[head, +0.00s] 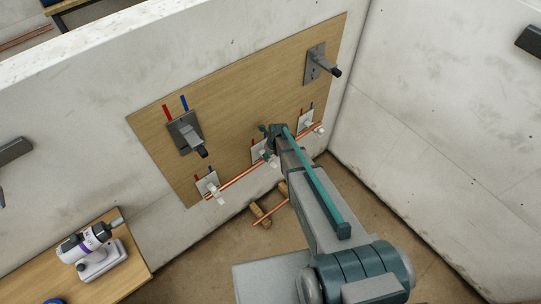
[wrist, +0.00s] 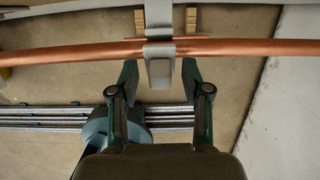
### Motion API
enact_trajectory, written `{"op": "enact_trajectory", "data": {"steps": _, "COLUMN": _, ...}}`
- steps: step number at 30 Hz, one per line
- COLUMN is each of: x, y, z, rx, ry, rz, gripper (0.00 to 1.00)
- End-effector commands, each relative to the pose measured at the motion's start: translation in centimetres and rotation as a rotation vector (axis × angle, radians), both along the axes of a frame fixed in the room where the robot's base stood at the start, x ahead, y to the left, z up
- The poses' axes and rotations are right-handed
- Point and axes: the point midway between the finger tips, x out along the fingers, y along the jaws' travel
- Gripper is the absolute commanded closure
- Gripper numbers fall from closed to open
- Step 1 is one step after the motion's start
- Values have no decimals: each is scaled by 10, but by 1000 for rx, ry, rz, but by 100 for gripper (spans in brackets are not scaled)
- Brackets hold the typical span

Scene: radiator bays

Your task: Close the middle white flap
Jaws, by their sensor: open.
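Three white clip holders sit in a row on a wooden board (head: 240,80), with a copper pipe (head: 236,184) running along them. The middle white flap (wrist: 160,70) appears in the wrist view as a pale piece just below the pipe (wrist: 85,51), which also crosses that view. My gripper (head: 270,132) is at the middle holder (head: 257,152) and partly hides it. In the wrist view my gripper (wrist: 160,78) is open, with one finger on each side of the flap and visible gaps between. How far the flap stands open cannot be told.
The left holder (head: 207,184) and right holder (head: 304,120) flank the middle one. Two grey brackets (head: 185,133) (head: 317,62) jut from the board. A bench (head: 125,264) with a white and grey tool (head: 92,246) stands lower left. Wooden blocks (head: 257,212) lie on the floor.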

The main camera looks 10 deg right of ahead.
Motion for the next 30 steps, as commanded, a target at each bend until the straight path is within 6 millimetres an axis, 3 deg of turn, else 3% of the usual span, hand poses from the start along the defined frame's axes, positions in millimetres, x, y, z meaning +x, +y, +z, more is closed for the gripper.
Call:
{"op": "enact_trajectory", "data": {"steps": 15, "x": -19, "y": -9, "z": 90, "rx": 0, "ry": -2, "rz": 0, "gripper": 52}}
{"op": "enact_trajectory", "data": {"steps": 21, "x": -21, "y": -10, "z": 106, "rx": 0, "ry": -1, "rz": 0, "gripper": 52}}
{"op": "enact_trajectory", "data": {"steps": 30, "x": -22, "y": -11, "z": 108, "rx": 0, "ry": 1, "rz": 0, "gripper": 52}}
